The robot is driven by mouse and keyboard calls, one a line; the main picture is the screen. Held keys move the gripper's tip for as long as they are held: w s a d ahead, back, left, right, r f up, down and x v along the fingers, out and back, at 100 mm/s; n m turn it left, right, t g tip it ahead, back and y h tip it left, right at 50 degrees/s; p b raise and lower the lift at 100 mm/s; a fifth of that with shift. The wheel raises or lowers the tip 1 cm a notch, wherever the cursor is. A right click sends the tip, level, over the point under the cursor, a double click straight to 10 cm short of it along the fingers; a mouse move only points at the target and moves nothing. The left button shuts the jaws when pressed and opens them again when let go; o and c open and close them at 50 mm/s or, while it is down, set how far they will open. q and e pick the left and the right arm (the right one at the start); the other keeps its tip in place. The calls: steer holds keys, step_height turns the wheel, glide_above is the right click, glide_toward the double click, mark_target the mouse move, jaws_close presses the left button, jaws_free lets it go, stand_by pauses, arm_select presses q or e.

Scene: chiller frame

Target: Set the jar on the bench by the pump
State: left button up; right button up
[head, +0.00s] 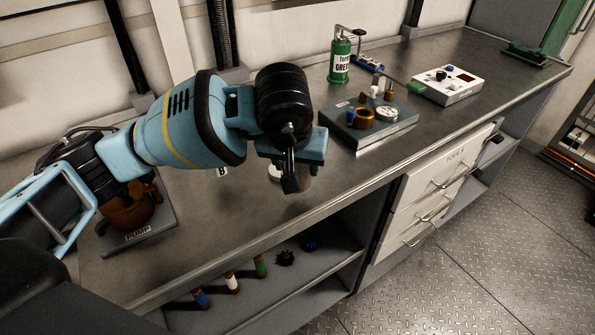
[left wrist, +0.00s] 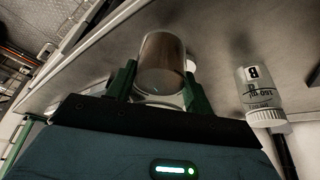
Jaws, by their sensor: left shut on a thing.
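My left gripper (head: 290,172) is over the middle of the bench (head: 350,170), right of the pump (head: 128,214). In the left wrist view its two green fingers (left wrist: 160,82) are shut on a brownish-grey cylindrical jar (left wrist: 162,58). In the head view the fingers and wrist hide most of the jar. I cannot tell whether it touches the bench top. The pump sits on a grey plate labelled PUMP at the left end, partly hidden by my left arm. My right gripper is not in view.
A white container marked B (left wrist: 262,98) stands on the bench near the jar. A grey tray with parts (head: 380,130), a green grease can (head: 340,62) and a white instrument box (head: 447,84) stand farther right. The open shelf below holds several small bottles (head: 232,284).

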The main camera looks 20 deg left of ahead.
arm_select(q)
steer(key=shift+w, duration=0.55)
steer(key=shift+f, duration=1.75)
steer(key=shift+f, duration=0.1)
steer(key=o, duration=1.2)
steer(key=shift+f, duration=0.1)
steer(key=shift+s+r, duration=0.15)
steer(key=shift+r, duration=0.4)
steer(key=p+v, duration=0.1)
steer(key=v, duration=1)
steer(key=shift+r, duration=0.15)
